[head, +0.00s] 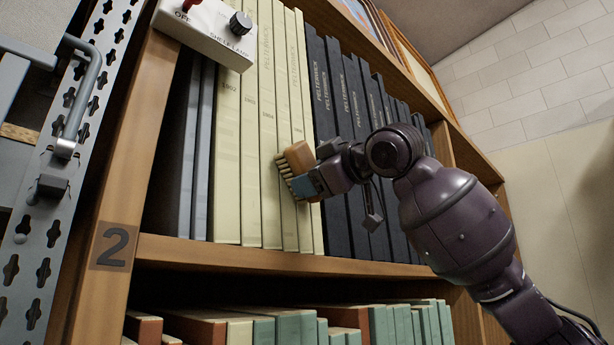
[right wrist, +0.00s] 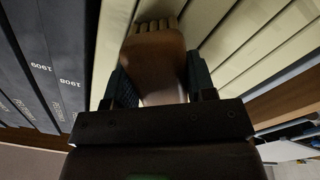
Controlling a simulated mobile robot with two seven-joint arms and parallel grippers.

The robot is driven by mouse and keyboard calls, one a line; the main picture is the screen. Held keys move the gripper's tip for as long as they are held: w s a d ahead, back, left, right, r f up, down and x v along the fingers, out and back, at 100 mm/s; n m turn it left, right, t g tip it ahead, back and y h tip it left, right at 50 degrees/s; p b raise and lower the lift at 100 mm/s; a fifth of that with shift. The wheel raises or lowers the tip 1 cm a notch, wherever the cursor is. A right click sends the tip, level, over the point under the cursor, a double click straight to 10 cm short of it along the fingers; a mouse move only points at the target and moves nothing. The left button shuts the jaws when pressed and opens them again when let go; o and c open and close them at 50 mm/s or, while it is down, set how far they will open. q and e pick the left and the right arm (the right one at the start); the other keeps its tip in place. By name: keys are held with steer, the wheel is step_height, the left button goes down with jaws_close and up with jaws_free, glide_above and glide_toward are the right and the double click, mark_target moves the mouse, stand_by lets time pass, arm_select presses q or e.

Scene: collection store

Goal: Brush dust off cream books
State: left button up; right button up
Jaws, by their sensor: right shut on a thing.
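Several tall cream books (head: 266,120) stand upright on the upper shelf, their spines facing me. My right gripper (head: 308,183) is shut on a wooden brush (head: 297,157) with pale bristles, in front of the lower half of the cream spines. The bristles point at the spines and appear to be at or very near them; I cannot tell if they touch. In the right wrist view the brush (right wrist: 155,58) sits between the two fingers, with its bristles at the cream books (right wrist: 208,22). Dust cannot be made out clearly. My left gripper is not in view.
Dark navy books (head: 345,100) stand right of the cream ones, and grey ones (head: 187,150) at the left. A shelf-lamp switch box (head: 215,28) hangs over the cream books' tops. A wooden upright marked 2 (head: 113,245) stands left. Green and brown books (head: 290,325) fill the lower shelf.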

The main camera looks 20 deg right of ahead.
steer(key=shift+w+d, duration=0.3)
steer(key=shift+d, duration=0.55)
steer(key=shift+w+d, duration=0.3)
steer(key=shift+d, duration=0.55)
steer(key=shift+d, duration=0.1)
